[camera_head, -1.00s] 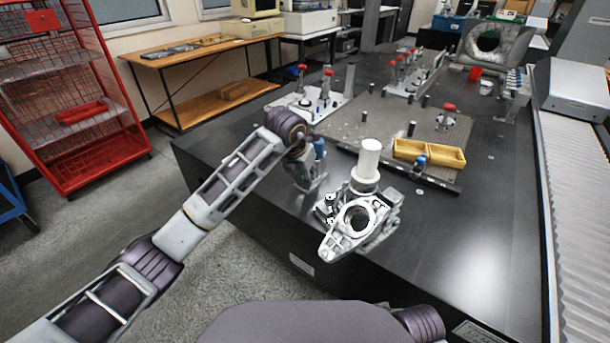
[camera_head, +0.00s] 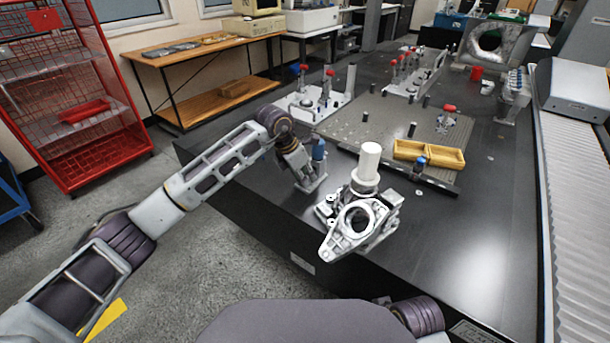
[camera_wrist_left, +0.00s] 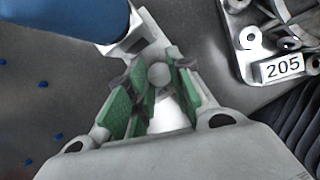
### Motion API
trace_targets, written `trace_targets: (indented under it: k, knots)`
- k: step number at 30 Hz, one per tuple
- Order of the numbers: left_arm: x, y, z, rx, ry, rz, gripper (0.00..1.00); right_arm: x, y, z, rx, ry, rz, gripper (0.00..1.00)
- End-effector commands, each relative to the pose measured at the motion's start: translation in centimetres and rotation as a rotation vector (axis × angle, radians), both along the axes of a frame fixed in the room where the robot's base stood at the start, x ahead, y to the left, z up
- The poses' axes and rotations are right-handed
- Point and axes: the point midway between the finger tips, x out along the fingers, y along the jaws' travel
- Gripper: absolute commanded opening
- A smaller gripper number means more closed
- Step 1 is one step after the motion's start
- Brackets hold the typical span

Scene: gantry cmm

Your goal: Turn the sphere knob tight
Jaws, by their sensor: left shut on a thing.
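The sphere knob (camera_wrist_left: 159,74) is a small grey ball in the left wrist view, between the green-padded fingers of my left gripper (camera_wrist_left: 155,98). The fingers are shut on it. Its pale mount shows around and beyond the fingertips. In the head view my left gripper (camera_head: 309,180) points down at the near left part of the dark table, and the knob is hidden by it there. A blue upright handle (camera_head: 319,150) stands close beside the gripper. It also fills the top left of the left wrist view (camera_wrist_left: 65,18). My right gripper is not in view.
A grey casting (camera_head: 352,228) with a white cylinder (camera_head: 369,162) behind it stands just right of the gripper. A plate labelled 205 (camera_wrist_left: 283,68) is close by in the wrist view. Behind are a perforated plate (camera_head: 365,126), yellow trays (camera_head: 428,153) and red-handled clamps (camera_head: 328,84).

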Motion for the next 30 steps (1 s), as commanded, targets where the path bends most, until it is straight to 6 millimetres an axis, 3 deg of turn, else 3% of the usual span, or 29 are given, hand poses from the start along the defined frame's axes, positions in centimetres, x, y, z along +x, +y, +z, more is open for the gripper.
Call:
trace_targets:
  k: [14, 15, 20, 30]
  knots:
    - [0.01, -0.02, 0.01, 0.0, 0.0, -0.021, 0.0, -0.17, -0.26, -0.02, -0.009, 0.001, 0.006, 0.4]
    - [0.0, -0.02, 0.01, 0.0, 0.0, -0.021, 0.24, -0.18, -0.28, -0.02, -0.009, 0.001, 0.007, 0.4]
    - [0.0, -0.02, 0.01, 0.0, 0.0, -0.021, 0.44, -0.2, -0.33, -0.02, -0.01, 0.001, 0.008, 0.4]
    - [0.0, -0.02, 0.05, 0.0, -0.001, -0.02, 0.44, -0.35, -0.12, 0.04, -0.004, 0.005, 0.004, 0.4]
